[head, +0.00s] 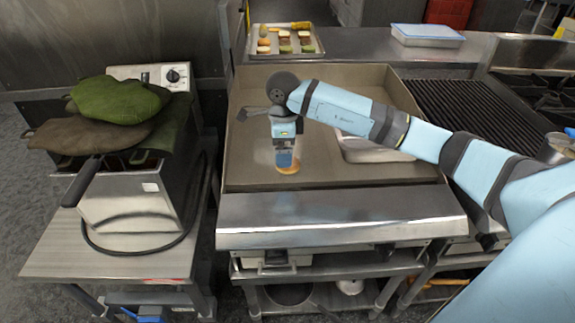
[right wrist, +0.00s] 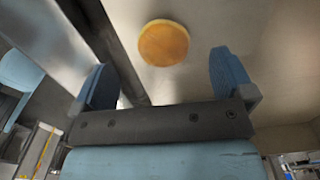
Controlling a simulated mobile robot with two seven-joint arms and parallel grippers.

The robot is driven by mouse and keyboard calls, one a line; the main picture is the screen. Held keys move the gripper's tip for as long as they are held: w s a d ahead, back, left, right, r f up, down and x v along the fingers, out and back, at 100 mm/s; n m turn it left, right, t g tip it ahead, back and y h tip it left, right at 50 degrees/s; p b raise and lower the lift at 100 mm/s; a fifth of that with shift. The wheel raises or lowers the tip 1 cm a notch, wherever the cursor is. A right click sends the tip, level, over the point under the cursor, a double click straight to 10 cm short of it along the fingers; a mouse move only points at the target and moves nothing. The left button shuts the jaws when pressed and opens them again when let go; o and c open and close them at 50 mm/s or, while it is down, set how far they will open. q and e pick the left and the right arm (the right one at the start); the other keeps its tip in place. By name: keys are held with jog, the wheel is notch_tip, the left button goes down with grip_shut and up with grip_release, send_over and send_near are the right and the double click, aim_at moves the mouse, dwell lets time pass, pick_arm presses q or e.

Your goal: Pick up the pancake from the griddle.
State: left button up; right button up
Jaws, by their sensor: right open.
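The round golden-brown pancake (right wrist: 164,43) lies flat on the griddle (head: 245,165), and it shows just below the fingers in the head view (head: 288,170). My right gripper (head: 287,158) points down over the pancake near the griddle's front edge. In the right wrist view its two blue fingers (right wrist: 168,82) are spread wide and empty. The pancake lies beyond the fingertips and between their lines, and the fingers do not grip it. In the head view the gripper partly hides the pancake. My left gripper cannot be made out.
A metal pan (head: 372,150) sits on the griddle to the right, partly behind my arm. A tray of food (head: 283,54) and a lidded container (head: 427,42) stand behind. A fryer (head: 140,205) with green and brown cloths (head: 118,100) stands left. A grill (head: 470,105) is at right.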

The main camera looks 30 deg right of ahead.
jog(key=shift+s+d+f, duration=0.1)
jog(key=shift+d+f, duration=0.15)
jog(key=shift+f, duration=1.1)
jog(key=shift+s+d+f, duration=0.1)
jog(key=shift+d+f, duration=0.1)
jog(key=shift+f, duration=1.15)
jog(key=c, duration=1)
